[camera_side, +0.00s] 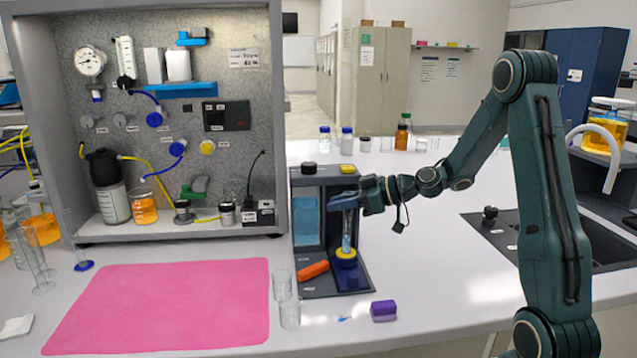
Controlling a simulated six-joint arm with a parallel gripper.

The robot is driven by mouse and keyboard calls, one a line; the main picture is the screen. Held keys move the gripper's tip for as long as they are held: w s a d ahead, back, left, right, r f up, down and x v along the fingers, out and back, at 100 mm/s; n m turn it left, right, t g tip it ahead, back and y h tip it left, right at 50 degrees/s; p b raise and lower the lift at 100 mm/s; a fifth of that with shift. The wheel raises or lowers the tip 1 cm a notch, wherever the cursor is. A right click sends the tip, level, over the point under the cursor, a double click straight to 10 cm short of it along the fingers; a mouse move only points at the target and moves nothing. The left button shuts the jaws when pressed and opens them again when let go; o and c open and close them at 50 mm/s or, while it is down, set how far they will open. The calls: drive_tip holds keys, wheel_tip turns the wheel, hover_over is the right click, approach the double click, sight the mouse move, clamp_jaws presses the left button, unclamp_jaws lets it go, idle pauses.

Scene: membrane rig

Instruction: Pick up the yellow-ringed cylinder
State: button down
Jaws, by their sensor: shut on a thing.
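The yellow-ringed cylinder (346,243) is a clear upright tube with a yellow ring near its foot. It stands in the right-hand part of a dark open-fronted holder (362,288), above a blue round base. My gripper (345,204) reaches in from the right with its blue fingers around the upper end of the cylinder, shut on it. The fingers hide the top of the cylinder. I cannot tell whether its foot is clear of the base.
An orange piece (313,270) lies at the holder's front left. Two clear beakers (289,312) and a purple block (383,310) stand before it. A pink mat (160,306) lies left. A panel rig (178,130) rises behind.

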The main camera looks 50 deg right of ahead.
wheel_tip(320, 180, up, 18)
drive_tip(key=shift+f, duration=0.15)
idle(0.3)
drive_tip(key=shift+a, duration=0.1)
idle(0.4)
